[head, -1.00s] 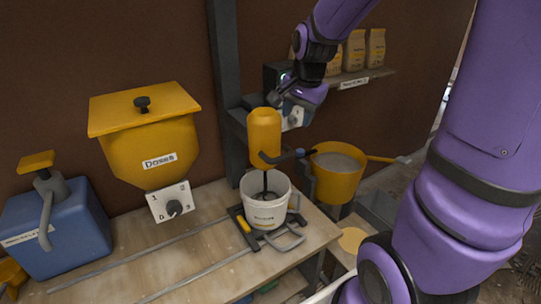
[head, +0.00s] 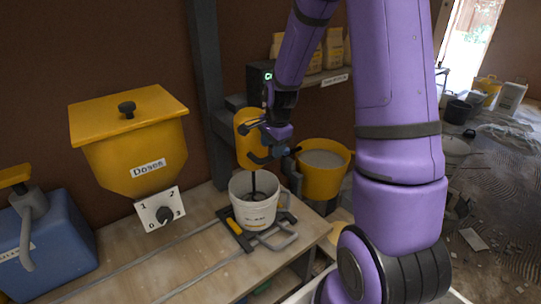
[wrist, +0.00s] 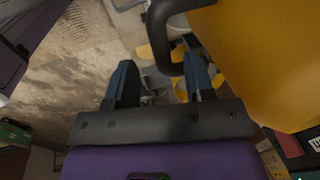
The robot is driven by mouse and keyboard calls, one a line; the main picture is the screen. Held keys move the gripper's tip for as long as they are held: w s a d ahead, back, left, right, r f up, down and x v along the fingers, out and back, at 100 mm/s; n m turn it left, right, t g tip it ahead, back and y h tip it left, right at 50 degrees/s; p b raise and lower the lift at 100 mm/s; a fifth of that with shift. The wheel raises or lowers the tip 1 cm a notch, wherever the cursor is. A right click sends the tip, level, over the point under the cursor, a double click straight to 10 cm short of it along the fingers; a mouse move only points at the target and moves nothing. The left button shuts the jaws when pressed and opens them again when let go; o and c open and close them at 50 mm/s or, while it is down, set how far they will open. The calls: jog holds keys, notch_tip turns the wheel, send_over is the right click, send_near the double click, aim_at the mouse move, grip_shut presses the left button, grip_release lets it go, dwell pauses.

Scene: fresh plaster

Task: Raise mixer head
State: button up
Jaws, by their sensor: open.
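The yellow mixer head (head: 246,149) stands over a white bucket (head: 253,214), with its dark shaft reaching down into it. My gripper (head: 262,148) is at the head's right side, partly covering it. In the wrist view, my gripper (wrist: 160,72) is open, its two dark fingers apart. A dark curved handle (wrist: 163,52) beside the yellow head (wrist: 265,60) passes just beyond and between the fingertips. I cannot tell whether the fingers touch it.
A yellow hopper (head: 130,150) with a dial and a blue container (head: 55,235) stand left. A yellow pan (head: 322,182) sits right of the mixer. A grey post (head: 200,90) rises behind. The bench front is mostly clear.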

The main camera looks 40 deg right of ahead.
jog(key=shift+w+f, duration=0.2)
jog(key=shift+f, duration=0.8)
jog(key=shift+w+f, duration=0.15)
jog(key=shift+f, duration=0.8)
grip_shut()
